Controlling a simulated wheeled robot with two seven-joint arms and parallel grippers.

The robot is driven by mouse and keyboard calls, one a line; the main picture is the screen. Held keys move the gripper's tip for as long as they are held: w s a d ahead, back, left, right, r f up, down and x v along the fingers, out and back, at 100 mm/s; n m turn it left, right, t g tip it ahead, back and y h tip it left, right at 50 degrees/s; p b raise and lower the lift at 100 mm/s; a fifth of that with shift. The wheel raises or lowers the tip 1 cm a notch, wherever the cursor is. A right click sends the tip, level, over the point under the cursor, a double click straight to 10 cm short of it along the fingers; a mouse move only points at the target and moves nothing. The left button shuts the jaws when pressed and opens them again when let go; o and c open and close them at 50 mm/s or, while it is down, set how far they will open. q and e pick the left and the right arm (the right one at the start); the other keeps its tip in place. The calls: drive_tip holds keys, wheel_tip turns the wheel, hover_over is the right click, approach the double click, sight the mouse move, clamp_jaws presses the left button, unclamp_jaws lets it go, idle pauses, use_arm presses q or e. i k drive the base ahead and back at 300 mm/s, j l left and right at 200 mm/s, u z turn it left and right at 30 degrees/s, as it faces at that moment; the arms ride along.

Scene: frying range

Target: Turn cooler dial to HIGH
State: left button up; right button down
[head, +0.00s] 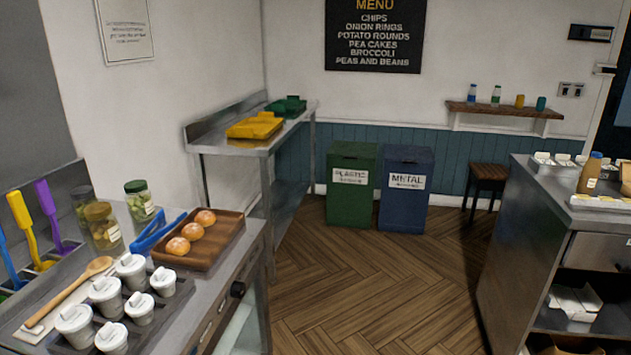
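A small dark round knob (238,289) sticks out from the front of the steel counter at lower left, close to its right end. It may be the cooler dial. Its markings and pointer are too small and too edge-on to read, so its setting cannot be told. A pale, glass-like panel (238,328) shows below it on the counter front. Neither of my grippers is in view.
The counter holds a wooden tray (222,246) of buns, several white lidded cups (131,268), jars and blue tongs (155,232). Green (352,185) and blue bins (405,188) stand at the back. The wooden floor (375,280) between the counters is clear.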

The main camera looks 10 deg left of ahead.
sight(238, 290)
drive_tip(key=u, duration=0.55)
drive_tip(key=i+l+u, duration=0.1)
drive_tip(key=l+u, duration=0.15)
drive_tip(key=u, duration=0.2)
drive_tip(key=l+u, duration=0.3)
drive_tip(key=u, duration=0.15)
drive_tip(key=l+u, duration=0.3)
drive_tip(key=u, duration=0.15)
drive_tip(key=l+u, duration=0.1)
drive_tip(key=l, duration=0.35)
drive_tip(key=k+l+u, duration=0.1)
drive_tip(key=l, duration=0.4)
drive_tip(key=k+l+u, duration=0.1)
drive_tip(key=l, duration=0.35)
drive_tip(key=k+l+u, duration=0.1)
drive_tip(key=l, duration=0.35)
